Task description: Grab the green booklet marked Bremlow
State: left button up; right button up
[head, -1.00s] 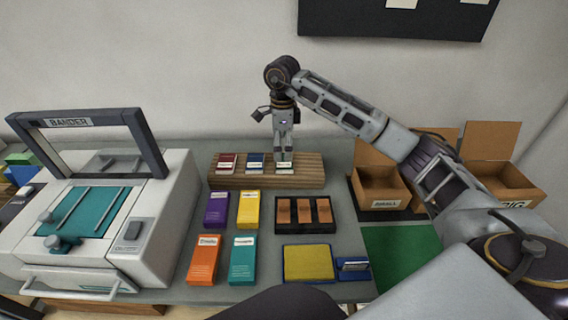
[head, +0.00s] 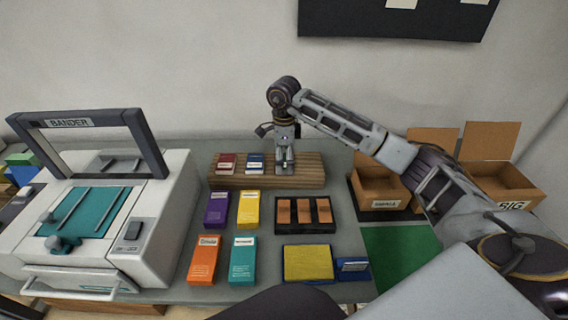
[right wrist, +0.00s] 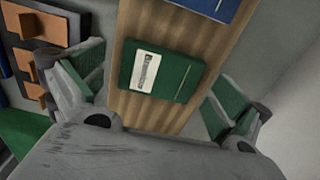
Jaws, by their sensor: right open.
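The green booklet (right wrist: 168,76) lies flat on the wooden rack in the right wrist view. It has a white label whose print is too small to read. My right gripper (head: 284,172) is over the right part of the wooden rack (head: 230,183) and hides the booklet in the head view. In the right wrist view its open fingers (right wrist: 160,95) stand on either side of the booklet, apart from it. A blue booklet (head: 255,162) and a red booklet (head: 225,162) lie to the left on the rack. My left gripper is not in view.
A bander machine (head: 110,230) stands at the left. Purple (head: 217,210), yellow (head: 247,210), orange (head: 204,262) and teal (head: 242,264) boxes stand before the rack. A black tray (head: 290,229) and a yellow pad (head: 308,263) are right of them. Small (head: 384,190) and big (head: 505,190) cartons stand right.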

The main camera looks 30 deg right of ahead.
aim_at(284, 161)
jog(key=shift+c, duration=0.4)
jog(key=c, duration=1)
jog(key=shift+r, duration=4.95)
